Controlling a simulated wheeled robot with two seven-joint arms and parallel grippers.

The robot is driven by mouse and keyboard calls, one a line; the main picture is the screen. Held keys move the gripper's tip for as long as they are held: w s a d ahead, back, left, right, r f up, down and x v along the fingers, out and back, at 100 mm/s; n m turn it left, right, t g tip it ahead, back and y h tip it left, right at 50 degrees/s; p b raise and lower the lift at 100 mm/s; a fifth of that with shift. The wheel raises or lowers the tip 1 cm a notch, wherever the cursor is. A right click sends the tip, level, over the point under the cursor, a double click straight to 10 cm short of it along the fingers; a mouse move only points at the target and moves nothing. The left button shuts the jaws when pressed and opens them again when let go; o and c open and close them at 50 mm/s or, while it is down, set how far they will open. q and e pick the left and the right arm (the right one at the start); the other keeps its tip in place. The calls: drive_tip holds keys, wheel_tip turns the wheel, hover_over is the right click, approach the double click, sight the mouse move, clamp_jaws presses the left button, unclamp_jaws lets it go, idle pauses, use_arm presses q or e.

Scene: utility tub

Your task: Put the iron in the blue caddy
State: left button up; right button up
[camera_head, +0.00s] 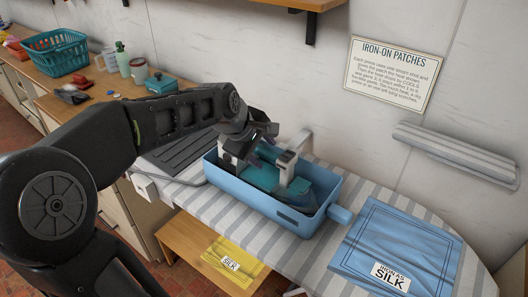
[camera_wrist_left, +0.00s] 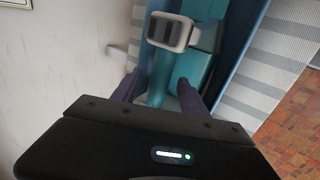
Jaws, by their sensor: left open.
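The blue caddy (camera_head: 262,204) stands on the striped ironing board. The teal iron (camera_head: 298,190) is down inside it, below the rim, with part of it hidden by my gripper. My left gripper (camera_head: 262,160) is over the caddy, its fingers reaching down around the iron. In the left wrist view, the dark fingers (camera_wrist_left: 160,90) are open on either side of a teal bar of the iron (camera_wrist_left: 160,78), with a pale grey end piece (camera_wrist_left: 172,31) beyond. I cannot tell whether the fingers touch it. My right gripper is not in view.
A folded blue cloth marked silk (camera_head: 395,245) lies on the ironing board (camera_head: 440,235) at the right. A yellow cloth (camera_head: 232,266) lies on a lower wooden shelf. A teal basket (camera_head: 55,52), a green bottle and a teal box (camera_head: 161,83) stand on the back counter.

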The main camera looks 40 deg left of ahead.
use_arm(q)
drive_tip(key=v, duration=0.6)
drive_tip(key=shift+s+r, duration=0.15)
drive_tip(key=shift+r, duration=0.2)
